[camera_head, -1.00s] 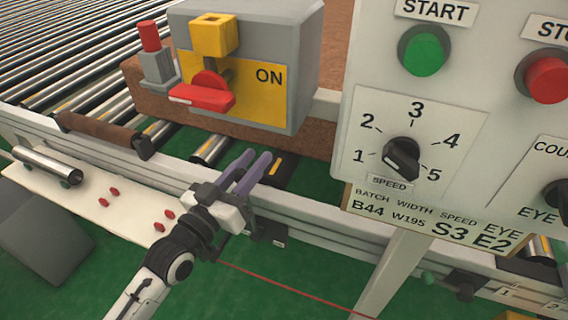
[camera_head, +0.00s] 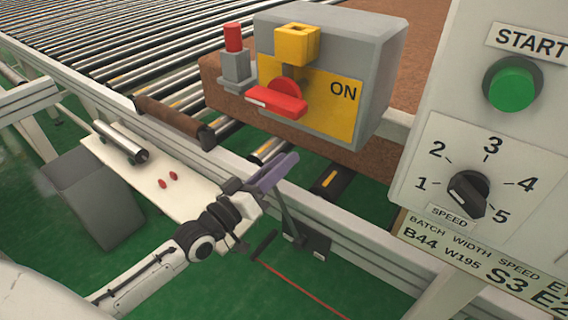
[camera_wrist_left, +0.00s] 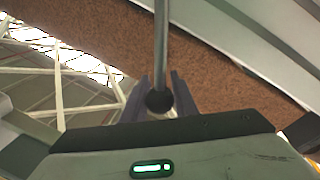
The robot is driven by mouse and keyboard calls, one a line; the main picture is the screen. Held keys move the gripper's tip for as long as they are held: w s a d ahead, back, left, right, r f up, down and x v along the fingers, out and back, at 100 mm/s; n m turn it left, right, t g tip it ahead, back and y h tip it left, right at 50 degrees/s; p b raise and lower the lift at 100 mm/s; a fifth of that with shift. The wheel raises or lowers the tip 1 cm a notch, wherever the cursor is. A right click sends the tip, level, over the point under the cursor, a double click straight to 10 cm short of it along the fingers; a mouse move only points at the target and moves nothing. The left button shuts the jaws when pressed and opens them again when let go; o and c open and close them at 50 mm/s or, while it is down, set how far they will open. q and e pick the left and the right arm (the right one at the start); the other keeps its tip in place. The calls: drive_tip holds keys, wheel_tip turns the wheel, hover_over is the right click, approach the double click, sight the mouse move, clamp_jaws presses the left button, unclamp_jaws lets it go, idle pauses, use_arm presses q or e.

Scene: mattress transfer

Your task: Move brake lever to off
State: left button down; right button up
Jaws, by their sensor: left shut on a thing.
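A thin grey lever (camera_head: 288,212) rises from a dark bracket plate (camera_head: 318,246) on the conveyor's side rail. My left gripper (camera_head: 276,172) is at the lever's upper end, with its purple fingers shut on it. In the left wrist view the rod (camera_wrist_left: 161,45) runs down to a dark round knob (camera_wrist_left: 159,101) between the two fingers. No label shows beside this lever. A grey box (camera_head: 375,60) above has a yellow plate (camera_head: 335,110) marked ON, with a red handle (camera_head: 275,102) in front. My right gripper is not in view.
A control panel (camera_head: 530,130) with a green button (camera_head: 512,83) and a speed dial (camera_head: 468,194) stands at the right. Rollers (camera_head: 130,60) fill the back left. A white shelf (camera_head: 180,205) holds a metal cylinder (camera_head: 120,142) and red pieces. A red cord (camera_head: 310,288) hangs below the lever.

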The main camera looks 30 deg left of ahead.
use_arm(q)
drive_tip(key=shift+a, duration=0.15)
drive_tip(key=c, duration=1.4)
unclamp_jaws()
drive_tip(key=shift+a+f, duration=0.1)
drive_tip(key=shift+c, duration=0.2)
drive_tip(key=v, duration=1)
drive_tip(key=shift+s, duration=0.1)
drive_tip(key=s+d+f+m+g+y+p, duration=0.1)
drive_tip(key=s+d+f+m+g, duration=0.2)
drive_tip(key=f, duration=0.8)
drive_tip(key=s+d+f+m+g+y+p, duration=0.1)
drive_tip(key=s+d+f+m+g, duration=0.2)
drive_tip(key=s+d+f+g, duration=0.4)
drive_tip(key=s+d+f, duration=0.2)
drive_tip(key=s+f, duration=0.2)
drive_tip(key=shift+s+f, duration=0.2)
drive_tip(key=shift+f, duration=0.15)
